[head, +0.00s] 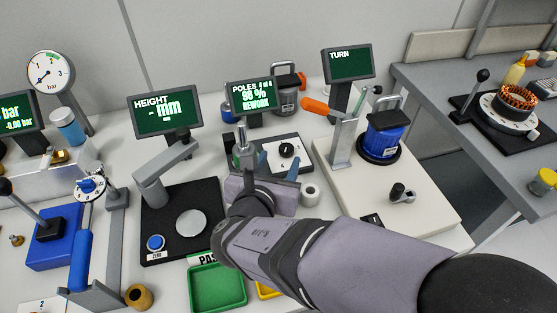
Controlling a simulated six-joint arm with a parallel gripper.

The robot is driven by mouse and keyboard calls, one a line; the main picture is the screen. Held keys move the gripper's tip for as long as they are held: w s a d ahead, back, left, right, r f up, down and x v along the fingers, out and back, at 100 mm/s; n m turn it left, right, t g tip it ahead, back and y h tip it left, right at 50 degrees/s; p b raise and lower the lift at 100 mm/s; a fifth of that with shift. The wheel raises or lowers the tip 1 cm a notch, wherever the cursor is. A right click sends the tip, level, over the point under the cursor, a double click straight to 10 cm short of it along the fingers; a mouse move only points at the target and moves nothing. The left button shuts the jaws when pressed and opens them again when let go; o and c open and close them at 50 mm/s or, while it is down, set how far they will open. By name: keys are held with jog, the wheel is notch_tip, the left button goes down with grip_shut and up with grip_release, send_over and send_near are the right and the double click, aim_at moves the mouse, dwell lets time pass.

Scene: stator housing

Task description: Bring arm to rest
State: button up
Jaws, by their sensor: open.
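My arm reaches in from the lower right of the head view. My gripper (277,167) is open over the middle of the bench, in front of the poles tester (303,155) with its black dial. Its bluish fingertips stand apart, and I see nothing held between them. My wrist hides part of the bench below it. A blue housing with a dark handle (383,140) stands upright on a black round base at the turn station (425,205), right of my gripper and apart from it.
A green tray (217,288) lies in front. A grey canister (286,100) stands behind. A copper-wound stator (515,103) sits on the right side table.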

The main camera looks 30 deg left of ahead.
dwell(0.4)
jog(key=w+d+r+m+g+h+p, duration=0.1)
jog(key=d+m+p, duration=0.1)
jog(key=d+m, duration=0.1)
jog(key=w+d+r+m+g+h+p, duration=0.1)
jog(key=d+m+h+p, duration=0.1)
jog(key=d+m, duration=0.2)
jog(key=w+d+m+g+h+p, duration=0.1)
jog(key=w+d+m+h+p, duration=0.1)
jog(key=d, duration=0.4)
jog(key=shift+d+r+m+p, duration=0.4)
jog(key=shift+m+p, duration=0.1)
jog(key=shift+m, duration=0.5)
jog(key=s+d+r+m+g+p, duration=0.3)
jog(key=d+m+g+p, duration=0.35)
jog(key=d+m, duration=0.6)
jog(key=s+d+f+m+g, duration=0.2)
jog(key=s+d+f+m, duration=0.1)
jog(key=d+m, duration=0.3)
jog(key=s+d+f+m+g+y+p, duration=0.1)
jog(key=s+d+f+m, duration=0.1)
jog(key=s+d+m, duration=0.3)
jog(key=d+m, duration=0.1)
jog(key=m, duration=0.3)
jog(key=shift+s+f+g, duration=0.25)
jog(key=shift+f+g, duration=0.1)
jog(key=shift+f, duration=0.05)
